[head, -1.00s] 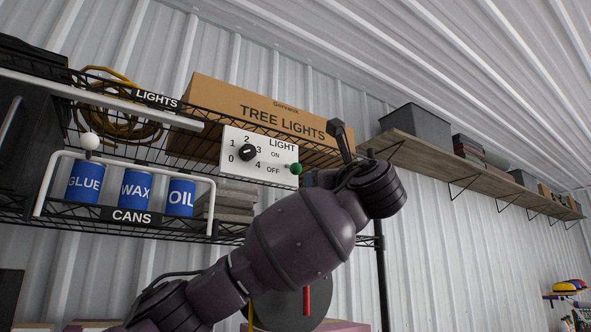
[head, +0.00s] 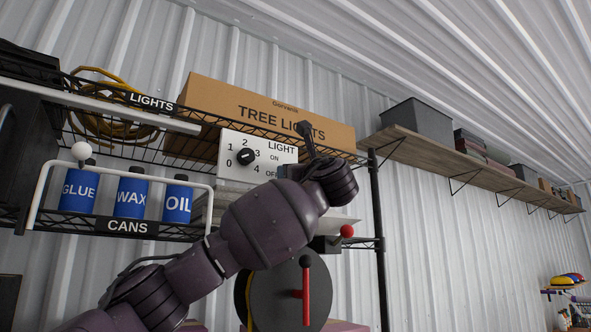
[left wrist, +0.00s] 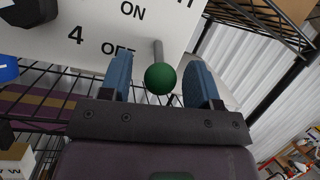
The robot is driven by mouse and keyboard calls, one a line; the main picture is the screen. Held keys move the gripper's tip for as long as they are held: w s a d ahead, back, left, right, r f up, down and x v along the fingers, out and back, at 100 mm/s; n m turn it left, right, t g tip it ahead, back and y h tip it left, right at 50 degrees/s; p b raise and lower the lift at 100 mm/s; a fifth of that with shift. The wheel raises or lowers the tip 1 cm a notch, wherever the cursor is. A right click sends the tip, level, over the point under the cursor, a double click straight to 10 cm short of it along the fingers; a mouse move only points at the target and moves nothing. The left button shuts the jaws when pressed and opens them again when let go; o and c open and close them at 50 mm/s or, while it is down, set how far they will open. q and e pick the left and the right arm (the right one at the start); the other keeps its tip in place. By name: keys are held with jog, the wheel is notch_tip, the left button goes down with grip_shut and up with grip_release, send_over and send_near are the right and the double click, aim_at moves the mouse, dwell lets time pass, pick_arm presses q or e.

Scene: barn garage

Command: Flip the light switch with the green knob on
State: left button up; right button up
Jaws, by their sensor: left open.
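In the left wrist view, the green knob (left wrist: 161,79) sits on a short grey stem beside the word OFF, with ON printed above. My left gripper (left wrist: 160,62) is open, its blue fingers on either side of the knob, with visible gaps to both. In the head view, my left wrist covers the knob and the panel's lower right corner. My right gripper is not in view.
Above the panel is the tree lights box (head: 265,112). To the left are blue cans (head: 130,197) in a white-framed rack with a white ball (head: 81,151). A red-balled lever (head: 347,231) and a reel with a red handle (head: 306,290) are below right.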

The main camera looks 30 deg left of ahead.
pick_arm(q)
jog(key=shift+a, duration=0.1)
jog(key=c, duration=0.9)
jog(key=shift+r, duration=0.1)
jog(key=shift+d+r+g+h, duration=0.15)
jog(key=shift+r+g+h, duration=0.15)
jog(key=shift+h, duration=0.25)
jog(key=shift+d+r+g+h, duration=0.15)
jog(key=shift+g+h, duration=0.15)
jog(key=shift+h, duration=0.25)
jog(key=h, duration=0.1)
jog(key=r+g+h, duration=0.1)
jog(key=shift+n+h, duration=0.3)
jog(key=r+g+h, duration=0.1)
jog(key=h, duration=0.1)
jog(key=shift+r+g+h, duration=0.15)
jog(key=shift+g+h, duration=0.15)
jog(key=shift+g, duration=0.1)
jog(key=shift+a+r+h, duration=0.1)
jog(key=shift+r+h, duration=0.1)
jog(key=shift+h, duration=0.2)
jog(key=shift+a+r+n+g+h, duration=0.15)
jog(key=shift+r+n+g+h, duration=0.2)
jog(key=shift+g+h, duration=0.4)
